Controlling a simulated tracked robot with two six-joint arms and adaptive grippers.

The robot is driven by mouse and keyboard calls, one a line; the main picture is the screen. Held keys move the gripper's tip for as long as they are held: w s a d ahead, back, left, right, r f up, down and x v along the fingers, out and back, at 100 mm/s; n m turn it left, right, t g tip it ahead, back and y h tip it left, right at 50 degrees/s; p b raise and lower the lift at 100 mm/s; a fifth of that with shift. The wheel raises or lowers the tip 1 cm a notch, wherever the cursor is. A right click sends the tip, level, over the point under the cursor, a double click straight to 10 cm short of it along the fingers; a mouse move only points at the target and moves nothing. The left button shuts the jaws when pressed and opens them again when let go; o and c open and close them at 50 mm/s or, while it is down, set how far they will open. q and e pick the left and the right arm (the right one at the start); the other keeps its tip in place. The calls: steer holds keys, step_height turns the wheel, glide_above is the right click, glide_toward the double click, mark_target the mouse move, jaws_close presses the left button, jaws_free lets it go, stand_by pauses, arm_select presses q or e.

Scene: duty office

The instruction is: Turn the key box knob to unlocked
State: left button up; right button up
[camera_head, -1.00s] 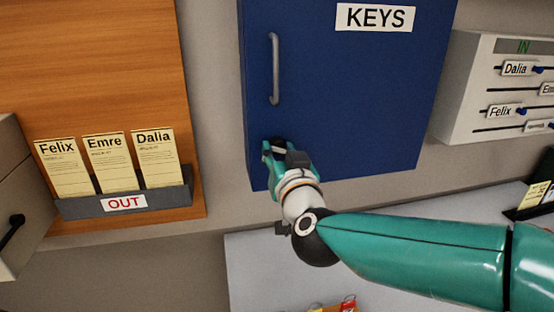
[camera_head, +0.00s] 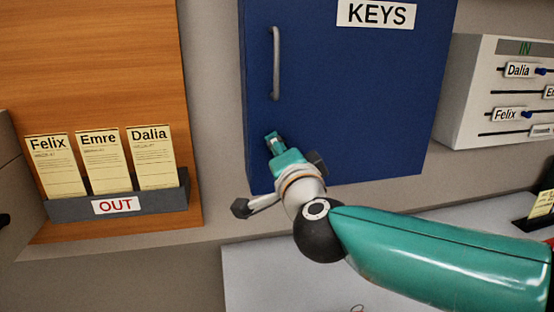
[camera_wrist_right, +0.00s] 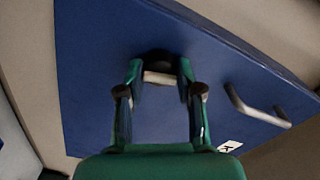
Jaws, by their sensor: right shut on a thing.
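The blue key box (camera_head: 350,95) hangs on the wall with a KEYS label and a grey bar handle (camera_head: 275,62). It also fills much of the right wrist view (camera_wrist_right: 95,75). The knob (camera_wrist_right: 159,77) shows there as a light grey bar in front of a dark round base. My right gripper (camera_wrist_right: 160,80) has its two green fingers shut on the knob, one at each end of the bar. In the head view my right gripper (camera_head: 273,142) is at the lower left of the box door and hides the knob. My left gripper is not in view.
A grey OUT rack (camera_head: 150,203) with several yellow cards hangs on a wooden board (camera_head: 100,70) at the left. A white IN board (camera_head: 475,90) with name tags is right of the box. A pale surface (camera_head: 270,275) lies below.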

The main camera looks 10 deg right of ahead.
steer(key=shift+f+m+b, duration=0.2)
steer(key=shift+m+b, duration=0.3)
steer(key=shift+m, duration=0.8)
steer(key=o, duration=1.2)
steer(key=shift+d, duration=0.1)
steer(key=shift+c, duration=0.2)
steer(key=shift+r, duration=0.1)
steer(key=shift+s, duration=0.1)
